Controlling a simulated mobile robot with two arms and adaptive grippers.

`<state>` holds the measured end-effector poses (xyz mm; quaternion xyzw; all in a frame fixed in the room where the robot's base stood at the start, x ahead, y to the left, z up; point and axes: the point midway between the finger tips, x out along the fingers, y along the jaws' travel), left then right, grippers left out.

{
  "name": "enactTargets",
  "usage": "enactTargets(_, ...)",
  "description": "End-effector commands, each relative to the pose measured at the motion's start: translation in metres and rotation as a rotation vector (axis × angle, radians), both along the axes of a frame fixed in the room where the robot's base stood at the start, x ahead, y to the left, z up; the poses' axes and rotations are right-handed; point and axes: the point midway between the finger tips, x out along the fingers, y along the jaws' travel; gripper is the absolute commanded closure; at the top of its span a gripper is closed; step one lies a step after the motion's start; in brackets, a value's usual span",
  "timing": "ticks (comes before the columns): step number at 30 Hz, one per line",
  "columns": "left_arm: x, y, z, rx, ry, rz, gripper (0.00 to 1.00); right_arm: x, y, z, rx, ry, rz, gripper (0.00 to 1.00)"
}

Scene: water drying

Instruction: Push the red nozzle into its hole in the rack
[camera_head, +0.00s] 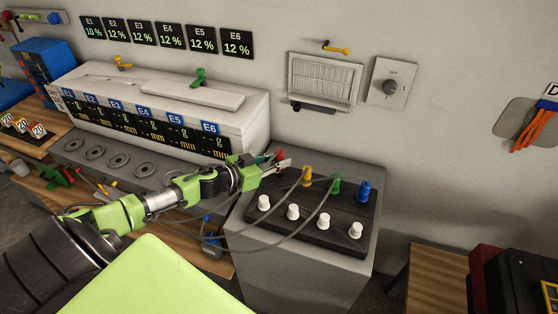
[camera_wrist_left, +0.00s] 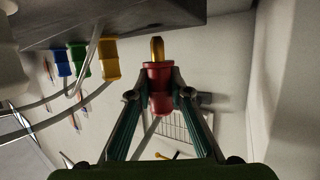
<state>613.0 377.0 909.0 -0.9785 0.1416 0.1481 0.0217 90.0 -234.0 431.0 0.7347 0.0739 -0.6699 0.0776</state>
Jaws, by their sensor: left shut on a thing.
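The red nozzle (camera_wrist_left: 159,80) is between the fingers of my left gripper (camera_wrist_left: 160,98) in the left wrist view, with its brass tip (camera_wrist_left: 157,48) bare and pointing toward the rack. In the head view, the red nozzle (camera_head: 280,154) and my left gripper (camera_head: 282,163) are at the rack's back left corner. The dark rack (camera_head: 320,222) holds a yellow nozzle (camera_head: 306,175), a green nozzle (camera_head: 336,186) and a blue nozzle (camera_head: 364,191) in a row. The red nozzle's hole is not visible. My right gripper is not in view.
Several white knobs (camera_head: 293,212) stand along the rack's front. Grey hoses (camera_head: 290,236) loop in front of the rack and under my arm. A white machine (camera_head: 190,100) stands left of the rack. A wall panel (camera_head: 323,78) hangs behind.

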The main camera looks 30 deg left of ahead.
Motion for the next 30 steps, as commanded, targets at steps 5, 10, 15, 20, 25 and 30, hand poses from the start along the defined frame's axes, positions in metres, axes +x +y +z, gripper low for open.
enactTargets(5, 0.0, 0.0, 0.001, -0.002, 0.0, 0.002, 1.0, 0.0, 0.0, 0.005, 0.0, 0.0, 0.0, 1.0)
enactTargets(10, 0.0, 0.0, 0.001, 0.0, -0.001, 0.0, 1.0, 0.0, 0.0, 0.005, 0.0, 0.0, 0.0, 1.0)
enactTargets(15, 0.0, 0.0, 0.0, 0.0, -0.001, 0.0, 1.0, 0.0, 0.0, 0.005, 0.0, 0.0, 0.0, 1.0)
enactTargets(20, 0.0, 0.0, -0.002, 0.0, 0.0, 0.0, 1.0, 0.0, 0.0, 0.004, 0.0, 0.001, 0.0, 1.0)
enactTargets(25, 0.0, 0.0, -0.006, -0.001, 0.0, 0.0, 1.0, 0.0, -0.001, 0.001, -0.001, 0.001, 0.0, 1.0)
enactTargets(30, 0.0, 0.0, -0.01, -0.002, 0.001, 0.001, 1.0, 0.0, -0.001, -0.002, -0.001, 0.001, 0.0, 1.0)
